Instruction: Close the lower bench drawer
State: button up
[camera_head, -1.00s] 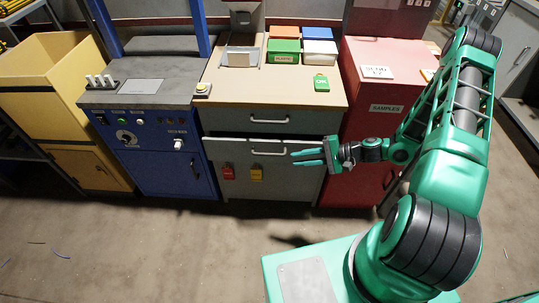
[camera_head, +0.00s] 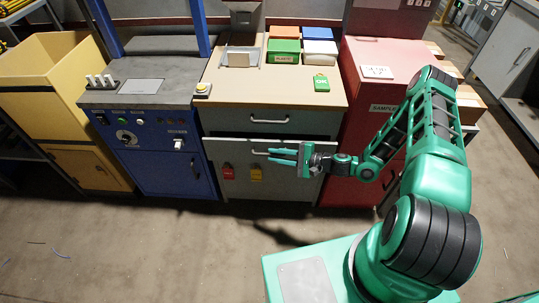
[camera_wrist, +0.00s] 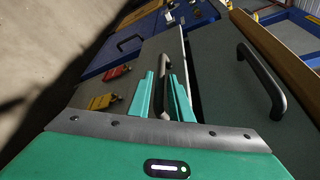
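The lower bench drawer (camera_head: 228,152) is the grey front under the beige bench top, and it stands slightly open with a dark gap along its top edge. Its dark bar handle (camera_wrist: 164,75) shows in the wrist view; in the head view my gripper partly covers it. My gripper (camera_head: 270,156) is at the drawer front, fingers pointing left in the head view. In the wrist view my gripper (camera_wrist: 162,84) has its two green fingers apart, one on each side of the handle. I cannot tell whether they touch it.
The closed upper drawer with its handle (camera_head: 269,120) is above. A blue cabinet (camera_head: 165,165) stands left, a red samples cabinet (camera_head: 355,130) right. The floor in front is mostly clear.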

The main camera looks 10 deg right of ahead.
jog(key=shift+x, duration=1.4)
